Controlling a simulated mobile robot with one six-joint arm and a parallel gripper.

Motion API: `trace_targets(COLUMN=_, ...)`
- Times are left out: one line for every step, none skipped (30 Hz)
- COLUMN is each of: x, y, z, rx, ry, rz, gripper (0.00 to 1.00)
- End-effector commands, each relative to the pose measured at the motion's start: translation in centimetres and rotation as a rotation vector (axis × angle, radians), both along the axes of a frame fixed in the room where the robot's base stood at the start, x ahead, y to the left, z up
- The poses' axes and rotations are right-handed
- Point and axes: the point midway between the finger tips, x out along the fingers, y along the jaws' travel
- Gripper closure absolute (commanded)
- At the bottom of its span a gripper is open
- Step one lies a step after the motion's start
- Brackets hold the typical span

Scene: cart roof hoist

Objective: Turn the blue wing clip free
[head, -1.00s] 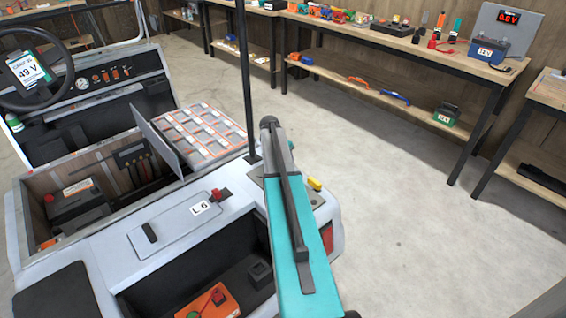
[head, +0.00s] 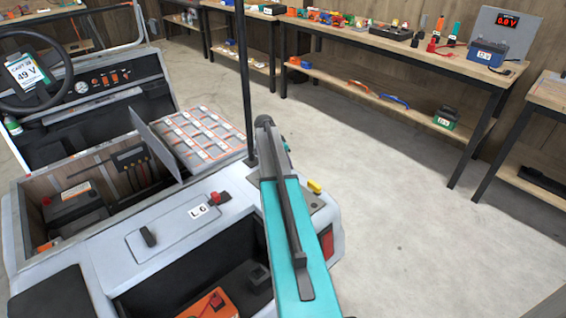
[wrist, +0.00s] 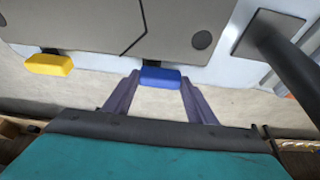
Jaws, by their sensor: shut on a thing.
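The blue wing clip (wrist: 160,77) shows in the wrist view at the edge of a grey panel, on a short dark stem. My gripper (wrist: 161,80) has its two purple-grey fingers on either side of it and is shut on it. The clip lies roughly level across the picture, in line with the panel edge. In the head view my turquoise arm hides the gripper and the blue clip. A yellow clip (wrist: 50,64) sits apart to the left in the wrist view; a yellow clip also shows right of my arm in the head view (head: 315,186).
A dark post (wrist: 288,55) rises from a square plate close to the right of my gripper. A workbench (head: 400,45) runs along the back wall. The floor to the right is clear.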

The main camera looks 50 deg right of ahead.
Motion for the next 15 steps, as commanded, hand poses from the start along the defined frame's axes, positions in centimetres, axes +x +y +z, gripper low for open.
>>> trace_targets(x=0.02, y=0.00, z=0.04, rx=0.000, ry=-0.002, rz=-0.003, gripper=0.47)
trace_targets(x=0.03, y=0.01, z=0.04, rx=0.000, ry=-0.002, rz=-0.003, gripper=0.42)
trace_targets(x=0.03, y=0.00, z=0.04, rx=0.000, ry=-0.002, rz=-0.003, gripper=0.35)
trace_targets(x=0.03, y=0.01, z=0.03, rx=0.000, ry=-0.002, rz=-0.002, gripper=0.30)
trace_targets(x=0.03, y=0.01, z=0.03, rx=0.000, ry=-0.002, rz=-0.002, gripper=0.30)
trace_targets(x=0.03, y=0.01, z=0.03, rx=0.000, ry=-0.002, rz=-0.002, gripper=0.30)
trace_targets(x=0.02, y=0.01, z=0.03, rx=0.000, ry=-0.002, rz=-0.001, gripper=0.30)
trace_targets(x=0.02, y=0.01, z=0.03, rx=0.000, ry=-0.002, rz=-0.001, gripper=0.30)
trace_targets(x=0.02, y=0.02, z=0.01, rx=0.000, ry=-0.002, rz=-0.001, gripper=0.30)
trace_targets(x=0.02, y=0.02, z=0.01, rx=0.000, ry=-0.002, rz=-0.001, gripper=0.30)
trace_targets(x=0.02, y=0.02, z=0.01, rx=0.000, ry=-0.002, rz=-0.001, gripper=0.30)
trace_targets(x=0.02, y=0.02, z=0.01, rx=0.000, ry=-0.001, rz=-0.001, gripper=0.30)
trace_targets(x=0.02, y=0.03, z=0.03, rx=0.000, ry=-0.001, rz=-0.001, gripper=0.30)
trace_targets(x=0.03, y=0.04, z=0.06, rx=0.000, ry=-0.001, rz=-0.001, gripper=0.30)
trace_targets(x=0.03, y=0.07, z=0.12, rx=0.000, ry=-0.001, rz=-0.001, gripper=0.30)
